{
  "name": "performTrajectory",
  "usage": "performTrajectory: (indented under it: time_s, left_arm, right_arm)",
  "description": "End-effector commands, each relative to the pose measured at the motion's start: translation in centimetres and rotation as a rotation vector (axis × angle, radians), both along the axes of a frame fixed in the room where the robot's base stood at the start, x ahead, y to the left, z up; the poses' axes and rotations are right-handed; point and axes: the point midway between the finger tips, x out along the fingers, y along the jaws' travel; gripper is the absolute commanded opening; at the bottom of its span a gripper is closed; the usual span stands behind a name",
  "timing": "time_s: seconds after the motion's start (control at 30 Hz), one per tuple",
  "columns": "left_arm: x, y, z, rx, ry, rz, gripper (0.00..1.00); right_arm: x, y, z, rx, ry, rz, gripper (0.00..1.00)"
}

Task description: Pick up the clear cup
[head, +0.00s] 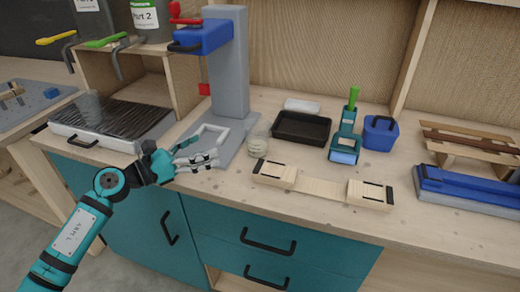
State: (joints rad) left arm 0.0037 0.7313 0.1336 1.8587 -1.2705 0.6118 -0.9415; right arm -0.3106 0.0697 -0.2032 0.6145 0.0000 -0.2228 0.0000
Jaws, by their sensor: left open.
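The small clear cup (257,147) stands upright on the wooden bench top (225,188), just right of the grey press stand's base. My left gripper (220,144) reaches in from the left, low over the bench edge by the press base. Its jaws are open and empty, pointing right toward the cup, with a short gap between fingertips and cup. My right gripper is not in view.
A grey press stand (231,75) with a blue head rises behind my left gripper. A black tray (301,128), a green-handled roller (346,135) and a blue bucket (380,133) stand right of the cup. Wooden form pieces (322,187) lie in front.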

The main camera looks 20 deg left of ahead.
Motion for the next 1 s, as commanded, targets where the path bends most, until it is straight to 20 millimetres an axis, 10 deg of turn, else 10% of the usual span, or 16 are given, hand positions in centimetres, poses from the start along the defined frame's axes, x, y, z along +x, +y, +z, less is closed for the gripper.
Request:
performTrajectory:
  time_s: [1.0]
  left_arm:
    - [10.0, -7.4, -1.6, -0.003, 0.000, 0.000, 0.89]
  right_arm:
    - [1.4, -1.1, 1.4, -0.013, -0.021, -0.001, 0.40]
